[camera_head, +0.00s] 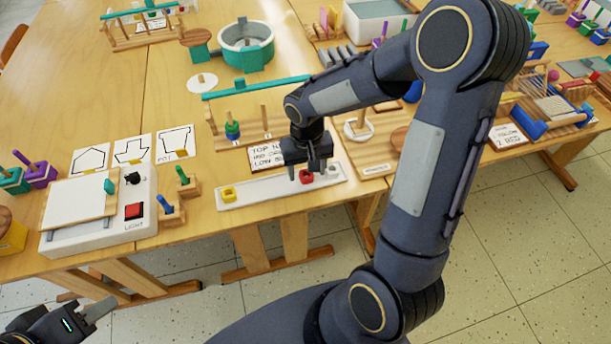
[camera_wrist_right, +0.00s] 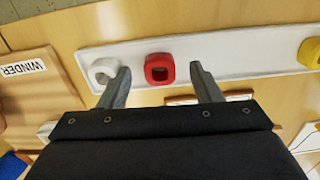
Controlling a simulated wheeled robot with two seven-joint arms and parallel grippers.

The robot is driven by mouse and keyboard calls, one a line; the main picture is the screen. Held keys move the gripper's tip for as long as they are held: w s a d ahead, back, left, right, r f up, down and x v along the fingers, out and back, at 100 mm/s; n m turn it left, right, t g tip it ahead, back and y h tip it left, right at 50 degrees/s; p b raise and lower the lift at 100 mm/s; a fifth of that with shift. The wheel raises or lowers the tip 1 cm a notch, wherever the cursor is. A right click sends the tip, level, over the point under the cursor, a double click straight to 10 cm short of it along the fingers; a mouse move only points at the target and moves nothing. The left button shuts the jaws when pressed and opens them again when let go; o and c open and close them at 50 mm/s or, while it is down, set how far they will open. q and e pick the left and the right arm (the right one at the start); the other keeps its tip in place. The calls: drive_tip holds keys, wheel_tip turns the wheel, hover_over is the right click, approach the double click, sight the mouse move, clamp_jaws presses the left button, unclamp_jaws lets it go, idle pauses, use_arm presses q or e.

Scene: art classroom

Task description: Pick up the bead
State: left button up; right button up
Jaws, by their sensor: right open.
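A white tray (camera_head: 262,190) on the near edge of the table holds a yellow bead (camera_head: 228,194), a red bead (camera_head: 306,177) and a white bead (camera_head: 333,168). My right gripper (camera_head: 307,170) points down over the tray at the red bead, open and empty. In the right wrist view, the red bead (camera_wrist_right: 159,68) appears between the spread fingertips (camera_wrist_right: 159,72), with the white bead (camera_wrist_right: 104,70) by the left finger and the yellow bead (camera_wrist_right: 310,52) far right. I cannot tell the exact height gap. My left gripper (camera_head: 92,312) is low at the lower left, away from the table.
A wooden stand with a teal bar (camera_head: 256,88) and pegs holding green and blue beads stands behind the tray, with a printed card (camera_head: 265,156) at its front. A white light box (camera_head: 95,215) stands left. A wooden winder board (camera_head: 375,165) is close right of the tray.

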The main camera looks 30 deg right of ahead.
drive_tip(key=shift+f, duration=0.6)
drive_tip(key=c, duration=1)
drive_tip(key=shift+c, duration=0.2)
drive_tip(key=shift+r, duration=0.15)
